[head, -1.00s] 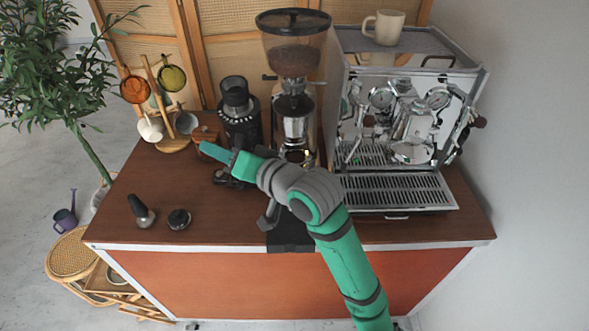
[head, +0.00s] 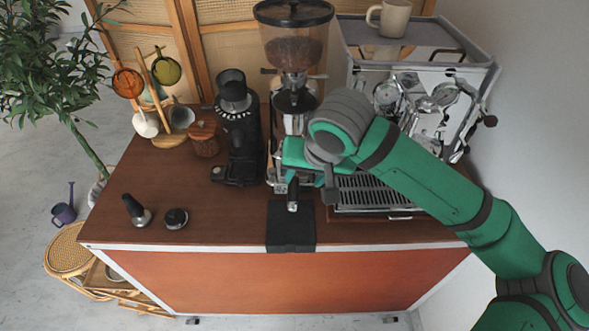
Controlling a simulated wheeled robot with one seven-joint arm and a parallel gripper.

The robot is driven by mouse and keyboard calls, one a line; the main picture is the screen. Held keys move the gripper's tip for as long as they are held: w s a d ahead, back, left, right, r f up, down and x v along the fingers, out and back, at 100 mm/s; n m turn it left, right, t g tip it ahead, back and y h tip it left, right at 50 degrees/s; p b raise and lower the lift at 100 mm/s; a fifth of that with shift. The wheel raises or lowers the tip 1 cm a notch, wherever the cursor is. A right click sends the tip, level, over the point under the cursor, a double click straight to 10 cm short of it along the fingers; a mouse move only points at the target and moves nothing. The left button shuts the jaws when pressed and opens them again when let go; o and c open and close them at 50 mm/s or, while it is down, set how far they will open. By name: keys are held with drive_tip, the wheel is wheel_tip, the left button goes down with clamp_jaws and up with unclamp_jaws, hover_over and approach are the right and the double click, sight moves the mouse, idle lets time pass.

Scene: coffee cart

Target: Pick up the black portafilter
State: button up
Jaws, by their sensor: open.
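The black portafilter (head: 292,191) shows in the head view as a dark handle with a pale end, pointing toward the front at the foot of the grinder. Its head is hidden under my wrist. My gripper (head: 290,167) is over the grinder's front, close above the portafilter. The gripper is open, but its fingertips are mostly hidden by my arm. I cannot tell whether the fingers are around the handle or touch it.
The grinder (head: 291,55) stands just behind. The espresso machine (head: 441,62) and its drip tray (head: 371,196) are close on the right. A black mat (head: 291,235) lies in front. A tamper (head: 136,211) and a round dark tool (head: 175,218) sit front left.

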hover_over(294, 192)
drive_tip(key=s+d, duration=0.1)
drive_tip(key=s, duration=0.1)
drive_tip(key=f, duration=0.4)
drive_tip(key=shift+w+d+f, duration=0.2)
drive_tip(key=shift+s+a+x, duration=0.1)
drive_tip(key=shift+s+x, duration=0.1)
drive_tip(key=shift+x, duration=1.1)
drive_tip(key=shift+s+a+x, duration=0.1)
drive_tip(key=shift+s+x, duration=0.1)
drive_tip(key=shift+x, duration=1.05)
drive_tip(key=shift+f, duration=0.15)
drive_tip(key=shift+c, duration=0.7)
clamp_jaws()
